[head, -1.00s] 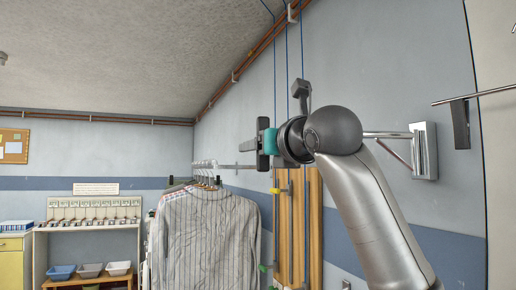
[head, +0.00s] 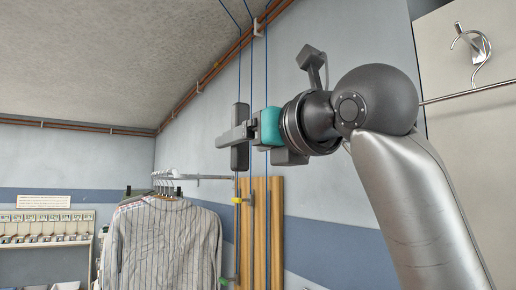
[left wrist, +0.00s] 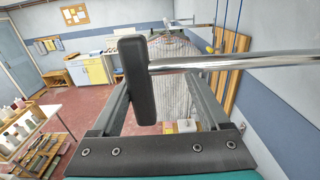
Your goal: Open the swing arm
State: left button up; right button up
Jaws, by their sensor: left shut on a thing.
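The swing arm shows in the left wrist view as a chrome rod (left wrist: 235,62) that runs in from the right and ends in a dark upright handle (left wrist: 137,80). My left gripper (left wrist: 155,105) has its fingers on either side of this handle end and is shut on it. In the head view my left gripper (head: 240,133) reaches in from the right behind its teal section, at the dark upright handle (head: 240,158). The arm's wall mount and most of the rod are hidden behind my arm there. My right gripper is not in view.
Striped shirts (head: 165,245) hang on a rail (head: 205,177) left of the gripper. Wooden slats (head: 261,225) and blue vertical lines stand on the wall behind it. Another rod with a metal hook (head: 470,55) is at the right. Open floor (left wrist: 90,85) shows below.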

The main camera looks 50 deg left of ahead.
pick_arm(q)
jog(key=d, duration=0.3)
jog(key=shift+d+r, duration=0.15)
jog(key=shift+d, duration=0.15)
jog(key=shift+s, duration=0.1)
jog(key=s+d+p, duration=0.2)
jog(key=s+d, duration=0.1)
jog(key=d, duration=1.4)
jog(key=shift+d, duration=0.15)
dwell(0.9)
dwell(0.3)
